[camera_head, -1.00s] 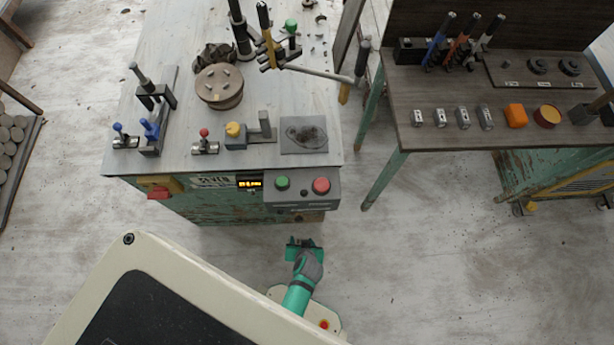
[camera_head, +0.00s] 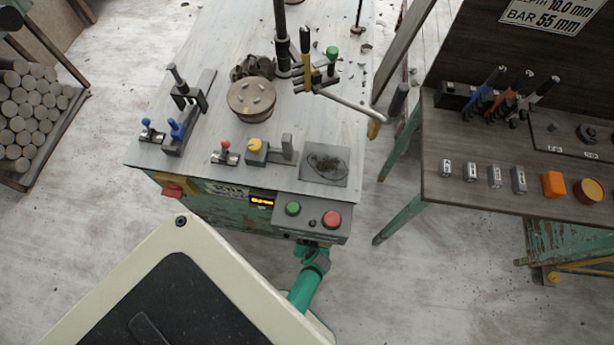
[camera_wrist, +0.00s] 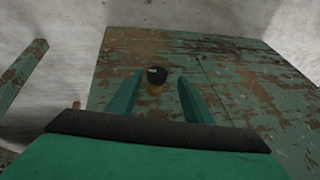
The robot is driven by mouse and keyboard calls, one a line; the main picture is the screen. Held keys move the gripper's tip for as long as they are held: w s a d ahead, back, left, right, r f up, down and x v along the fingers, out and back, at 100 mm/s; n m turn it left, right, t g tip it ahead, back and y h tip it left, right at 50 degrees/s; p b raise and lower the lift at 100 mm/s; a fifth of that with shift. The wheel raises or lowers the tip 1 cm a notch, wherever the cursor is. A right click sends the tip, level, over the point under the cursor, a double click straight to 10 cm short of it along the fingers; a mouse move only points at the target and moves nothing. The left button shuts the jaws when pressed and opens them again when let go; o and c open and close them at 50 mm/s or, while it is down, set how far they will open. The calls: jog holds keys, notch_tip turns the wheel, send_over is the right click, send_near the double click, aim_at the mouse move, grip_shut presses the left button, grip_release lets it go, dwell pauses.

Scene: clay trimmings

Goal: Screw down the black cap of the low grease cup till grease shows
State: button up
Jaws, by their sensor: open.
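The low grease cup shows in the wrist view as a round black cap (camera_wrist: 157,74) with a small pale mark on it and a brassy body (camera_wrist: 155,90) beside it. It sits against the worn green panel of the bench. My gripper (camera_wrist: 158,84) is open, its two green fingers one on each side of the cup in the picture. I cannot tell how far the tips are from the cap, and no contact is visible. In the head view my gripper (camera_head: 313,246) is partly hidden under the bench's control box, and the cup is not visible. I see no grease.
The control box (camera_head: 313,218) with green and red buttons overhangs my gripper. The worn green bench front (camera_head: 228,212) runs left, with a red knob (camera_head: 172,190). The second table's leg (camera_head: 402,218) stands to the right, with bare floor (camera_head: 450,290) around it.

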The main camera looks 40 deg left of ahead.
jog(key=shift+x, duration=1.25)
jog(key=shift+w+d, duration=0.2)
jog(key=shift+w, duration=0.05)
jog(key=shift+c, duration=0.7)
jog(key=c, duration=0.9)
jog(key=shift+w, duration=0.1)
jog(key=shift+w+d+f+m+g+y, duration=0.15)
jog(key=shift+g+y, duration=0.1)
jog(key=shift+y, duration=0.2)
jog(key=shift+s+d+r+m+g+y, duration=0.15)
jog(key=shift+g+y, duration=0.1)
jog(key=shift+y, duration=0.2)
jog(key=shift+d+f+m+g+y, duration=0.15)
jog(key=shift+g+y, duration=0.15)
jog(key=shift+y, duration=0.3)
jog(key=shift+a+f+m+g+y, duration=0.15)
jog(key=shift+g+y, duration=0.15)
jog(key=shift+y, duration=0.3)
jog(key=shift+d+g+y, duration=0.1)
jog(key=shift+g+y, duration=0.2)
jog(key=shift+y, duration=0.2)
